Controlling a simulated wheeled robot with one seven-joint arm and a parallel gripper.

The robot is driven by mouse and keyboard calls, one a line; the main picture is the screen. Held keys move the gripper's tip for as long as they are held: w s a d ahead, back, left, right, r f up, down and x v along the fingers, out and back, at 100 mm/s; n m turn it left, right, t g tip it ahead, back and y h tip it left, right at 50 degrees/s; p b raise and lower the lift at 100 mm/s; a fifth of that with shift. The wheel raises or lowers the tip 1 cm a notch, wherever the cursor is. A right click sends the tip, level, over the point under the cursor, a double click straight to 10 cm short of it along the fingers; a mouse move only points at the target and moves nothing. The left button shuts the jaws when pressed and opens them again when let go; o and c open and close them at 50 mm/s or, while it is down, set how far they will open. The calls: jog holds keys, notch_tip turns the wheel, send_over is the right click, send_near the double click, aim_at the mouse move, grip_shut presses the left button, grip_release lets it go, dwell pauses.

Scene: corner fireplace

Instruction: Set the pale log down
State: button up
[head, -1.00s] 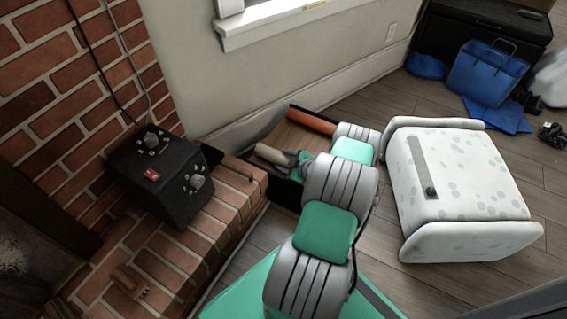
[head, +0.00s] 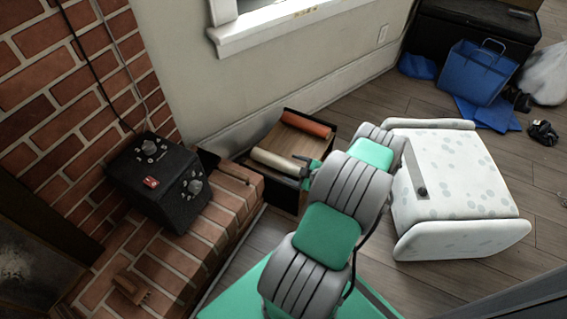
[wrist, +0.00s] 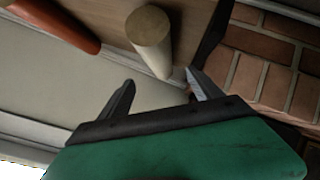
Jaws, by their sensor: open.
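The pale log (head: 274,160) lies in a dark-sided box with a wooden floor (head: 283,141). It is roughly parallel to the reddish log (head: 306,125), with a gap between them. My gripper (head: 304,171) is at the pale log's right end. In the wrist view, the open fingers (wrist: 160,82) point toward the box. The pale log (wrist: 150,32) shows its round end there, with its side running down toward the space between the fingertips. I cannot tell whether a finger touches it. The reddish log (wrist: 62,28) is at upper left.
A black control box (head: 160,180) stands on the brick hearth (head: 205,225) left of the wooden-floored box. A white spotted stool-like piece (head: 460,185) stands close right of my arm. A blue bag (head: 480,72) is farther back. Floor between is clear.

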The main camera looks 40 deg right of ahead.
jog(key=w+a+r+m+g+y, duration=0.15)
jog(key=a+r+g, duration=0.25)
jog(key=a+r, duration=0.7)
jog(key=w+a+r+n+g+y, duration=0.1)
jog(key=w+a+r+g, duration=0.25)
jog(key=a+r, duration=0.75)
jog(key=s+a+r+m+g+h, duration=0.1)
jog(key=s+a+r+m, duration=0.2)
jog(key=s+a+r, duration=0.2)
jog(key=s+a+r+m+g+h, duration=0.1)
jog(key=s+a+r+m, duration=0.3)
jog(key=s+a, duration=0.4)
jog(key=s+r, duration=0.1)
jog(key=s, duration=0.2)
jog(key=shift+r+g+h, duration=0.35)
